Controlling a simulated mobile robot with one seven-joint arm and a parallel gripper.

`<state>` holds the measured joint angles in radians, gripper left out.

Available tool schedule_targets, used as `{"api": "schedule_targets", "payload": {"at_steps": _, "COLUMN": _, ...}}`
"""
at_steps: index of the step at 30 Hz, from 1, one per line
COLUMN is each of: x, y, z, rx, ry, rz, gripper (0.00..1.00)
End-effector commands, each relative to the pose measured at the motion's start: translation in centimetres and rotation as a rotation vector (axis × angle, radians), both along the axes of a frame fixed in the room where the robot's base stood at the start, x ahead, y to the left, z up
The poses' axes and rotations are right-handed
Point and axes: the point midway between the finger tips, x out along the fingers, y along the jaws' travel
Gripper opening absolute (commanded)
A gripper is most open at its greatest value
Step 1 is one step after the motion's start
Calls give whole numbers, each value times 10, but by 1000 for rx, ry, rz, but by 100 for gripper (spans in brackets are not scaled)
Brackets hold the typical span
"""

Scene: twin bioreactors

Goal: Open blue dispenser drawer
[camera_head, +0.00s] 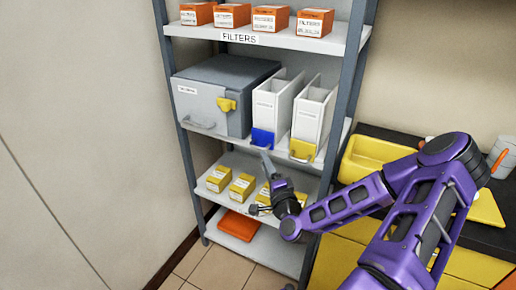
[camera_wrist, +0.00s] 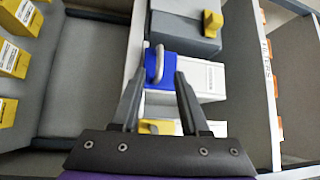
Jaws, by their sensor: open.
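The blue dispenser drawer (camera_head: 263,138) is the blue front at the bottom of the left white dispenser (camera_head: 277,104) on the middle shelf. In the wrist view, which is turned sideways, the blue drawer (camera_wrist: 165,92) shows its pale loop handle (camera_wrist: 155,64). My gripper (camera_head: 262,184) is in front of and below the drawer in the head view. In the wrist view my gripper (camera_wrist: 156,85) is open and empty, its fingers pointing toward the blue drawer and handle. The gap between fingertips and handle is hard to judge. The drawer looks shut.
The right white dispenser (camera_head: 312,112) has a yellow drawer (camera_head: 303,150). A grey case (camera_head: 222,90) with a yellow latch stands left. Yellow boxes (camera_head: 242,187) sit on the shelf below, beside my gripper. A rack post (camera_head: 335,145) stands right.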

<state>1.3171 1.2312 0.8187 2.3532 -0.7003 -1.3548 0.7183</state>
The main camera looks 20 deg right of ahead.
Motion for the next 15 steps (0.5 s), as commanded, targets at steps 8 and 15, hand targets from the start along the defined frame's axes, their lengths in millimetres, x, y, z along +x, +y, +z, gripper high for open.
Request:
{"api": "schedule_targets", "payload": {"at_steps": 8, "x": 53, "y": -5, "z": 7, "rx": 0, "ry": -1, "rz": 1, "gripper": 45}}
{"api": "schedule_targets", "payload": {"at_steps": 15, "x": 72, "y": -8, "z": 8, "rx": 0, "ry": 1, "rz": 0, "gripper": 45}}
